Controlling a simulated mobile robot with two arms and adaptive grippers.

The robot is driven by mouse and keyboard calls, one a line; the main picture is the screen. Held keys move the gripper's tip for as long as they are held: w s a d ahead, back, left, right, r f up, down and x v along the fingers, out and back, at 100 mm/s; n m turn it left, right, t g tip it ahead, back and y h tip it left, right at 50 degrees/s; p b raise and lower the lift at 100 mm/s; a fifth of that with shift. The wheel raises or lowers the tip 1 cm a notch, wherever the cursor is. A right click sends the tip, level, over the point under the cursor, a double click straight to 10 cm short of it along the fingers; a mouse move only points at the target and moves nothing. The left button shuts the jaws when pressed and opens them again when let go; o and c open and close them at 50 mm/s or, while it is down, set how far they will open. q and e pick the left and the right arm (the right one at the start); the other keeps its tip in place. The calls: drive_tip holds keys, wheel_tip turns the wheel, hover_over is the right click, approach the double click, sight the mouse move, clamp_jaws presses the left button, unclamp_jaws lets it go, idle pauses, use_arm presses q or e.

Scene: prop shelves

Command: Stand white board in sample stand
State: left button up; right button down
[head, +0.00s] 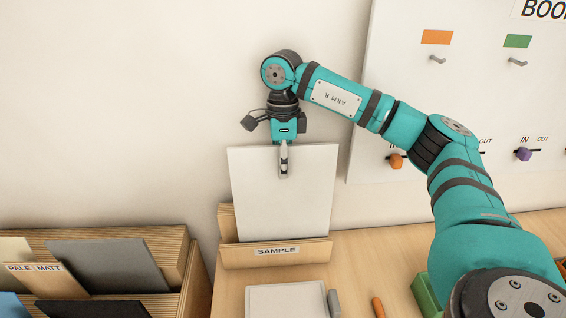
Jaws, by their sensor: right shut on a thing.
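The white board (281,200) is upright, with its lower edge behind the front lip of the wooden sample stand (232,256), labelled SAMPLE. My right gripper (284,165) is shut on the top edge of the board, near its middle, pointing down. One finger shows in front of the board; the other is hidden behind it. The board's bottom edge is hidden by the lip, so I cannot tell whether it touches the stand's floor. My left gripper is not in view.
A wooden rack (172,245) with several grey, black and tan boards stands at the left. A white pad (287,301), an orange stick (378,307) and a green block (426,295) lie in front on the table. A white wall panel (400,80) with hooks and knobs is behind my right arm.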

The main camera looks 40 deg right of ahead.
sight(283, 181)
drive_tip(key=shift+f, duration=0.65)
drive_tip(key=shift+f+b, duration=1.25)
drive_tip(key=shift+f, duration=0.2)
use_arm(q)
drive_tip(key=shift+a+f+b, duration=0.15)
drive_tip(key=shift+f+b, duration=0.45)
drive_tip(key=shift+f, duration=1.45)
use_arm(e)
drive_tip(key=shift+f, duration=0.95)
drive_tip(key=c, duration=1.3)
unclamp_jaws()
drive_tip(key=shift+c, duration=0.2)
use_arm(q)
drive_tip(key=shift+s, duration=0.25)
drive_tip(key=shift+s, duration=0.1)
use_arm(e)
drive_tip(key=r, duration=0.8)
drive_tip(key=w+r, duration=0.1)
drive_tip(key=r, duration=0.3)
drive_tip(key=shift+d, duration=0.25)
